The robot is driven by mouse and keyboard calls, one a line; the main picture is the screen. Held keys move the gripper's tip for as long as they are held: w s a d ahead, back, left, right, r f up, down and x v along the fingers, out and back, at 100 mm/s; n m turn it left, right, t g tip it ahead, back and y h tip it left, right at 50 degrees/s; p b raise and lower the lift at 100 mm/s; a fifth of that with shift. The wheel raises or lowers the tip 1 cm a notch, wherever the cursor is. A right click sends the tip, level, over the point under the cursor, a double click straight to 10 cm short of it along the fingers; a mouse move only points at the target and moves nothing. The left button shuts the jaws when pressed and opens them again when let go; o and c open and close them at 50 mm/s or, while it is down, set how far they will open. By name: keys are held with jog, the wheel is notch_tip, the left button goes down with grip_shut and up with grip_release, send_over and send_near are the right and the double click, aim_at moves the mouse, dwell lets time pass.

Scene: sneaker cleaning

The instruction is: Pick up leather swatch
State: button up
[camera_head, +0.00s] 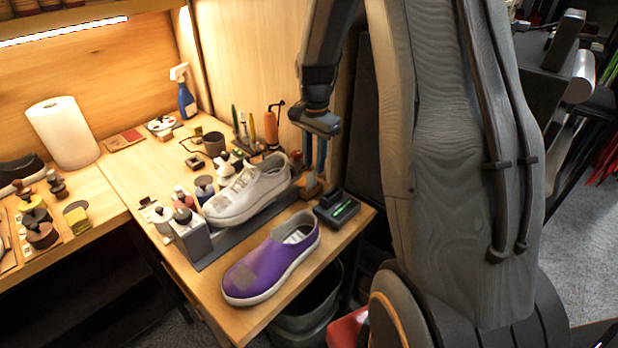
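A flat reddish-brown piece (123,140) that looks like leather lies on the wooden bench at the back left, near the paper towel roll. A small grey-brown square patch (243,279) is on the toe of the purple shoe (272,262); I cannot tell whether it is a swatch or a stain. My gripper (316,172) points down at the right of the bench, behind the black box with the green light and right of the white sneaker. It is well apart from both pieces. Its fingertips are small and partly lost against the clutter, so its opening is unclear.
The white sneaker (247,193) stands on a grey mat among several bottles. A black box (342,208) with a green light is at the right edge. A blue spray bottle (186,98) and a paper towel roll (63,133) stand at the back. A bin (305,313) is below the bench.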

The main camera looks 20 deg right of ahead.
aim_at(311, 172)
jog(key=f+p, duration=0.1)
jog(key=f, duration=0.1)
jog(key=a+f, duration=0.1)
jog(key=f, duration=0.1)
jog(key=shift+f+p, duration=0.35)
jog(key=shift+f, duration=0.65)
jog(key=shift+c, duration=0.6)
grip_shut()
